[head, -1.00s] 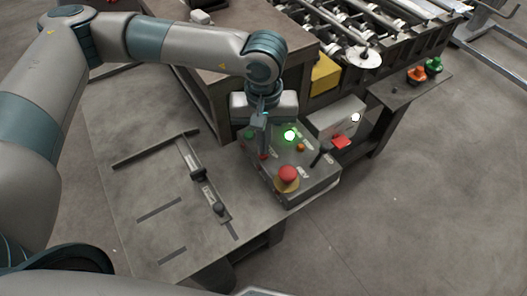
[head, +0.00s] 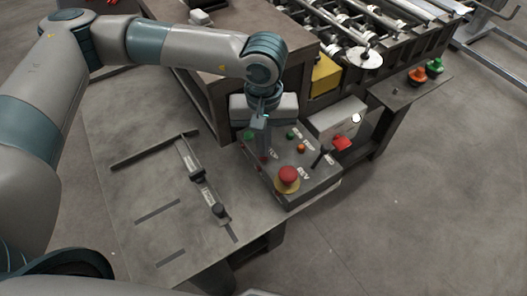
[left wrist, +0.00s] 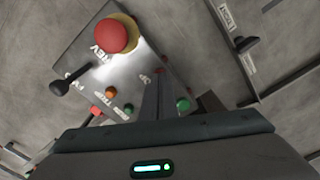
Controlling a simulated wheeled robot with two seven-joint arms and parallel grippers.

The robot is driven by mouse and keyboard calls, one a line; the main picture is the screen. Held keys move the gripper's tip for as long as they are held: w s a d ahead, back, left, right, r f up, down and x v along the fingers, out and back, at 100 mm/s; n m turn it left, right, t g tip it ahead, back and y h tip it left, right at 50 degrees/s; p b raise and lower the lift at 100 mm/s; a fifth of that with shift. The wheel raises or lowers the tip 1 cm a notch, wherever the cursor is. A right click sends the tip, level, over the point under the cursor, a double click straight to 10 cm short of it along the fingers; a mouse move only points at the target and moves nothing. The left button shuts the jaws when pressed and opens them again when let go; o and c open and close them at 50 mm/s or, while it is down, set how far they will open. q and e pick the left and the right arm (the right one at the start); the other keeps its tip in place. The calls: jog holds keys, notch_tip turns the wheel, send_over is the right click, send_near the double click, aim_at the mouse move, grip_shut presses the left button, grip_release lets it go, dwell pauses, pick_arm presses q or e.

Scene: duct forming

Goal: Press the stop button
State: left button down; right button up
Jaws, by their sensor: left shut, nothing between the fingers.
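The control box (head: 318,185) stands on the table's right end, its sloped face carrying several buttons. The stop button (left wrist: 161,71) is a small red one, mostly hidden by the fingertips. My left gripper (head: 264,154) is shut and empty, pointing down with its tips at that button; whether they touch it I cannot tell. The gripper also shows in the left wrist view (left wrist: 157,82). A large red mushroom button on a yellow base (head: 288,178) sits at the box's near corner. A green button (head: 290,135) is unlit. My right gripper is not in view.
An orange button (head: 301,148) and a black lever (head: 318,158) are also on the box. A grey box with a red part (head: 342,142) stands behind. A flat stop bar (head: 199,178) lies on the table at left. A roller machine (head: 365,40) stands at the back.

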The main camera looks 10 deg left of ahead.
pick_arm(q)
notch_tip(320, 180, up, 7)
jog(key=shift+p, duration=0.35)
dwell(0.6)
jog(key=shift+f, duration=0.15)
dwell(0.7)
